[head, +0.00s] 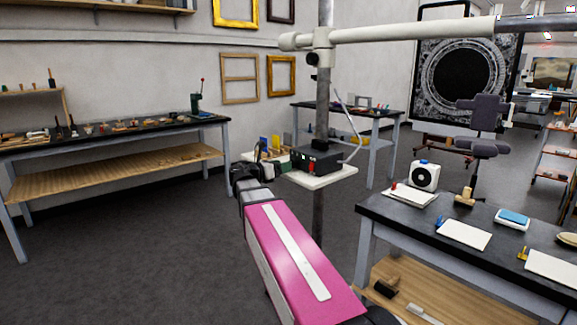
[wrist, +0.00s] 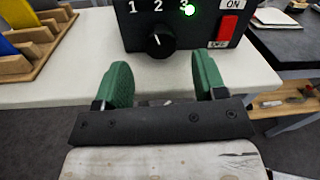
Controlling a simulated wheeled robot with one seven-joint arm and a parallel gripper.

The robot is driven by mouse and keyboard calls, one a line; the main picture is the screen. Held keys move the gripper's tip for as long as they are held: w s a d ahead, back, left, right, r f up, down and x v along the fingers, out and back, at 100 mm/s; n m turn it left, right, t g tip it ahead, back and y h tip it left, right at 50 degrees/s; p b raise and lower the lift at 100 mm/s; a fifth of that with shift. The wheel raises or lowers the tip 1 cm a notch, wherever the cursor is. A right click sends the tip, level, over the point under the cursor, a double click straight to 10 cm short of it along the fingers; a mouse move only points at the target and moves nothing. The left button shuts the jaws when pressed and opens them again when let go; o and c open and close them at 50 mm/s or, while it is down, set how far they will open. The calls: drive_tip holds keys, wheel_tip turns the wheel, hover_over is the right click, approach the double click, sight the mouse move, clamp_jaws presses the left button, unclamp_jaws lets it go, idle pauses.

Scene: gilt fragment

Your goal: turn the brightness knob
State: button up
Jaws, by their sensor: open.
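The brightness knob (wrist: 161,41) is a round black dial with a white pointer mark, on the front of a black control box (wrist: 205,42). The digits 1, 2 and 3 stand above it, and a green light glows beside the 3. In the head view the box (head: 315,158) sits on a small white shelf on a pole. My gripper (wrist: 162,82) is open and empty, its two green fingers apart. The knob lies ahead of the gap between them, and the fingers do not appear to touch it. In the head view my gripper (head: 272,156) is small, just left of the box.
A red switch (wrist: 228,27) with an ON label is right of the knob. A wooden rack (wrist: 40,45) with blue and yellow pieces stands left on the white shelf (wrist: 270,82). A dark worktable (head: 480,228) stands at the right.

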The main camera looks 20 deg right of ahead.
drive_tip(key=shift+x, duration=2)
drive_tip(key=c, duration=0.9)
drive_tip(key=shift+m, duration=2.4)
drive_tip(key=shift+c, duration=0.2)
drive_tip(key=o, duration=0.9)
drive_tip(key=shift+o, duration=0.2)
drive_tip(key=v, duration=1.1)
drive_tip(key=shift+r, duration=0.25)
